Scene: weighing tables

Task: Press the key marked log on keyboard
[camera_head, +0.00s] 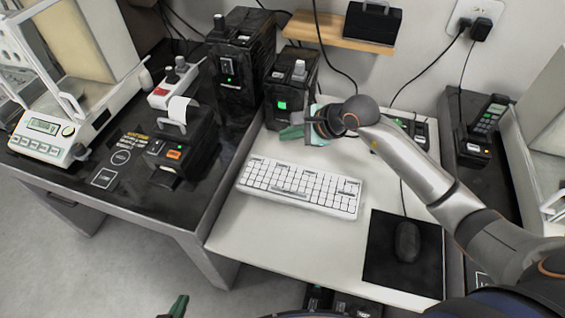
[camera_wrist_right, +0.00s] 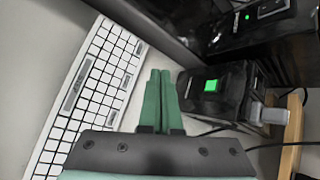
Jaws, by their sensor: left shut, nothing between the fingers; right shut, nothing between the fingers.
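The white keyboard (camera_head: 318,178) lies on the white table, and part of it shows along the left of the right wrist view (camera_wrist_right: 92,88). Its key labels are too small to read, so I cannot tell which key is marked log. My right gripper (camera_head: 288,133) is above the table, beyond the keyboard's far edge. In the right wrist view its green fingers (camera_wrist_right: 160,76) are shut together and empty, beside the keyboard. My left gripper (camera_head: 180,305) shows only as a green tip at the bottom edge, shut, over the floor, well away from the keyboard.
A black box with a green light (camera_head: 291,92) stands behind the keyboard, close to the right gripper. A black mouse (camera_head: 407,241) lies on a dark mat (camera_head: 381,262) at right. A printer (camera_head: 185,143) and a balance (camera_head: 45,137) stand on the dark table at left.

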